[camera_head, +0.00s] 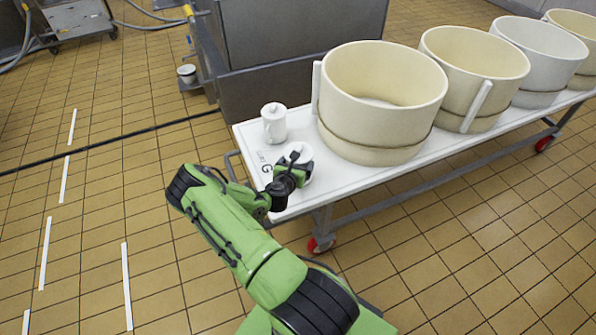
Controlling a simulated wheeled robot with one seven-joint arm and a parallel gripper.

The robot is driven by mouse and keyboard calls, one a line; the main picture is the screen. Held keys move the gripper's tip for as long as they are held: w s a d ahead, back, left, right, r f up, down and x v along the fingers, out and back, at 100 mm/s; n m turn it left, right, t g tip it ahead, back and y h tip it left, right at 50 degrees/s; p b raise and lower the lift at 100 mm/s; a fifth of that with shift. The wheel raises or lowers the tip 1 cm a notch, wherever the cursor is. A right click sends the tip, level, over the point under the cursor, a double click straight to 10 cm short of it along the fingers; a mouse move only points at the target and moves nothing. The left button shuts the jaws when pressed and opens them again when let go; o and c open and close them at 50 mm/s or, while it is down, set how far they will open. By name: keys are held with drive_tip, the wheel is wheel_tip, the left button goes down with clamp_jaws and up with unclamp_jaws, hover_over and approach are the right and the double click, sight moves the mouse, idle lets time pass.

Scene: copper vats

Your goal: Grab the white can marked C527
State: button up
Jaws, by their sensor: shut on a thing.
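My gripper (298,167) is at the near left end of the white cart top, shut on a white round thing. This white can (298,150) is mostly hidden behind my gripper and wrist; only its pale rim and edges show. I cannot read a C527 mark on it, and cannot tell whether it touches the cart top. A second white container (273,123), with a lid and knob, stands upright just behind and left of my gripper, apart from it.
Large cream tubs (372,145) stand in a row along the cart (415,168), close to the right of my gripper. Dark lettering marks the cart's left end. A grey metal vat (290,45) stands behind. Tiled floor is open at left and front right.

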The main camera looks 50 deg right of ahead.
drive_tip(key=shift+c, duration=1.3)
